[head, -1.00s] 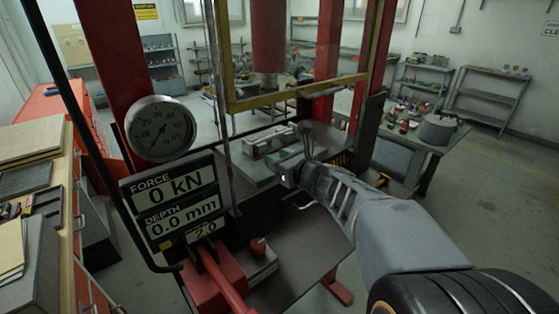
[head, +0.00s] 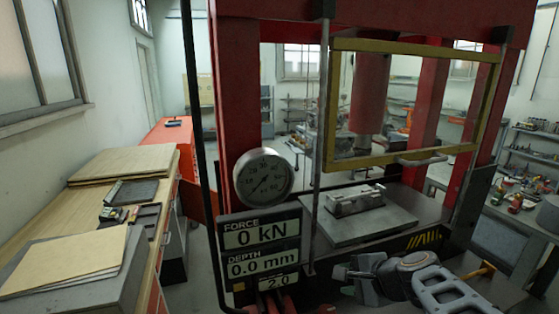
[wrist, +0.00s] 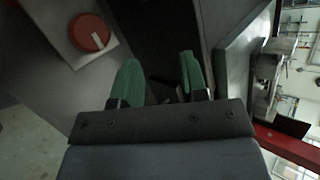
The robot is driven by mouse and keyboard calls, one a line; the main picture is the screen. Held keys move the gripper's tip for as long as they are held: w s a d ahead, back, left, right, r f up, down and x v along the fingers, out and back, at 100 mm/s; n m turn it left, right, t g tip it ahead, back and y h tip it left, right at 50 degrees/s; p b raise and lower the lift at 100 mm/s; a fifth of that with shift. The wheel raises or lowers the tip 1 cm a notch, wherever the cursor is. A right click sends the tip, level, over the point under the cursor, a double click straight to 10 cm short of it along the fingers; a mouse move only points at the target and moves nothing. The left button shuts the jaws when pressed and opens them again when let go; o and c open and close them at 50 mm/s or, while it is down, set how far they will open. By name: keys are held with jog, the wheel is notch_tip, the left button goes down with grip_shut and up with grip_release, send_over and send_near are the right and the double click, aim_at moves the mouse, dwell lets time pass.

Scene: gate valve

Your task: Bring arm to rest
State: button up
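My arm (head: 420,280) shows at the lower right of the head view, bent in front of the press, below its work plate. My gripper (wrist: 160,78) shows in the wrist view with its two green fingers apart and nothing between them. Its fingertips cannot be made out in the head view. A round red knob (wrist: 90,32) with a pale mark sits on a grey surface to the upper left of the fingers in the wrist view.
The red press (head: 235,100) has a yellow-framed guard (head: 335,110), a dial gauge (head: 263,177) and a display (head: 261,236) reading 0 kN and 0.0 mm. A metal fixture (head: 356,200) rests on its plate (head: 385,226). A wooden bench (head: 60,215) stands left.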

jog(key=s+f+n+g+h, duration=0.2)
jog(key=s+n+h, duration=0.4)
jog(key=s+n, duration=0.4)
jog(key=n+g, duration=0.1)
jog(key=n, duration=0.4)
jog(key=shift+s+d+f+g, duration=0.25)
jog(key=shift+d+f+g, duration=0.05)
jog(key=shift+d, duration=0.05)
jog(key=shift+o, duration=0.2)
dwell(1.0)
